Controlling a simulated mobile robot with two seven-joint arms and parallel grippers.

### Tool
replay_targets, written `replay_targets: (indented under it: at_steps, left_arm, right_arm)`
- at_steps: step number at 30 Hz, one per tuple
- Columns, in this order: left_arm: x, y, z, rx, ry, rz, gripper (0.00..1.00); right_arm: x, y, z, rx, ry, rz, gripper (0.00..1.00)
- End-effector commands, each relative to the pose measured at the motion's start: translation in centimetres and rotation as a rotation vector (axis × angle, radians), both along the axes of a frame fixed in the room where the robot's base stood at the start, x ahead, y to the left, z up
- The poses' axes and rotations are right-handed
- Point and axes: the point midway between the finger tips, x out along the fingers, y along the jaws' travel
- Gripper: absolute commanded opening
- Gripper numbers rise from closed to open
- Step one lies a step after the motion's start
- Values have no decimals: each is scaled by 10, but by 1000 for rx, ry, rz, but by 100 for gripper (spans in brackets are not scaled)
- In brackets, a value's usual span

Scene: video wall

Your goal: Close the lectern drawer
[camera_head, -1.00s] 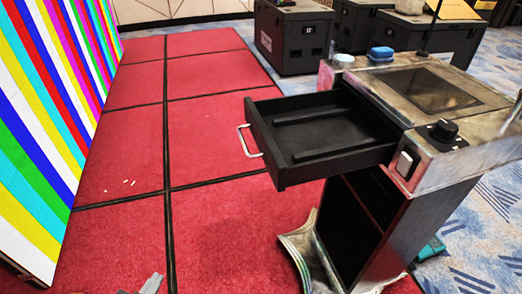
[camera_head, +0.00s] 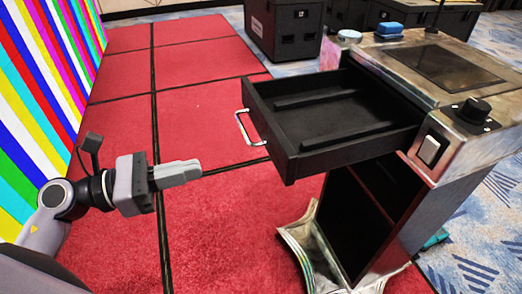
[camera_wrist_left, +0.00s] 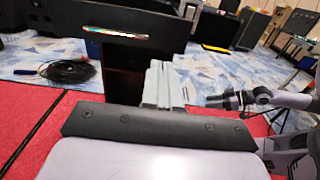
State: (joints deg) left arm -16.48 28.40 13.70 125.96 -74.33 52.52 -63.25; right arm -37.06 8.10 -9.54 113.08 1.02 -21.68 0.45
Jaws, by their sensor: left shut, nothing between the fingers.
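The lectern (camera_head: 440,150) stands at the right in the head view. Its black drawer (camera_head: 330,125) is pulled out to the left and looks empty inside. A silver bar handle (camera_head: 248,128) is on the drawer's front. My left gripper (camera_head: 198,170) is shut and empty, to the left of the drawer and apart from it, a little lower in the picture than the handle. In the left wrist view the gripper fingers (camera_wrist_left: 163,82) point towards the lectern, with the drawer front (camera_wrist_left: 130,25) and its handle (camera_wrist_left: 115,33) above and to the left.
A striped video wall (camera_head: 45,90) runs along the left. Red floor panels (camera_head: 200,110) lie clear between the wall and the lectern. Black cases (camera_head: 285,30) stand behind. A coiled cable (camera_wrist_left: 68,72) shows in the wrist view.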

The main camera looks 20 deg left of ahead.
Motion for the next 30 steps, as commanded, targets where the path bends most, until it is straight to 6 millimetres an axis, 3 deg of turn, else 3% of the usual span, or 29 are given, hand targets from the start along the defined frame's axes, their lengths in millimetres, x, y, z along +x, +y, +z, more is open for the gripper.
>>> replay_targets:
  at_steps: [18, 30]
  left_arm:
    - [62, -93, 4, -9, 3, 0, 0]
    - [72, -107, 1, -6, 3, 1, 0]
  right_arm:
    - [-2, -5, 28, -16, 0, -2, 45]
    - [-2, -5, 31, -13, -1, -3, 45]
